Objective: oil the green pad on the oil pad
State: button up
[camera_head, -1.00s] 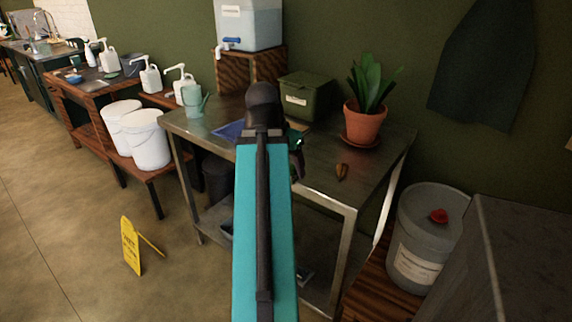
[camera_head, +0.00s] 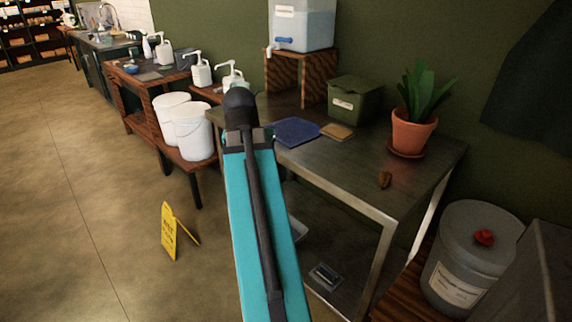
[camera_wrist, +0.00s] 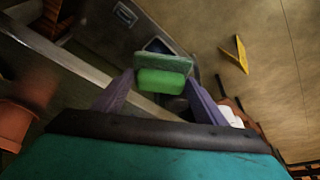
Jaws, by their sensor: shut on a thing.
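In the wrist view the green pad (camera_wrist: 160,82) is held between the two fingers of my gripper (camera_wrist: 160,74). It looks like a block with a darker green upper layer and a brighter lower part. It is held in the air over the steel table's side and the floor. In the head view my own arm hides the gripper and the pad. I cannot make out for sure which thing is the oil pad; a dark flat pad (camera_head: 147,77) lies on the far brown table, small in view.
The steel table (camera_head: 350,180) bears a blue cloth (camera_head: 297,131), a tan pad (camera_head: 337,131), a green box (camera_head: 354,100) and a potted plant (camera_head: 411,132). White buckets (camera_head: 194,132) and pump bottles (camera_head: 201,70) stand left. A yellow floor sign (camera_head: 169,231) stands on open floor.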

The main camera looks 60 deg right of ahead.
jog(key=w+a+f+n+t, duration=0.1)
jog(key=w+a+n, duration=0.3)
jog(key=w+a, duration=0.55)
jog(key=w+a+f+n+y, duration=0.1)
jog(key=w+a+n, duration=0.2)
jog(key=w+a, duration=0.3)
jog(key=w+a+f+n+t+y, duration=0.1)
jog(key=w+a+n, duration=0.2)
jog(key=a, duration=1.4)
jog(key=w+a+f+n+y, duration=0.1)
jog(key=w+a+n+y, duration=0.1)
jog(key=w+a, duration=0.7)
jog(key=shift+a+n+t, duration=0.4)
jog(key=shift+a+n, duration=0.5)
jog(key=shift+a, duration=0.3)
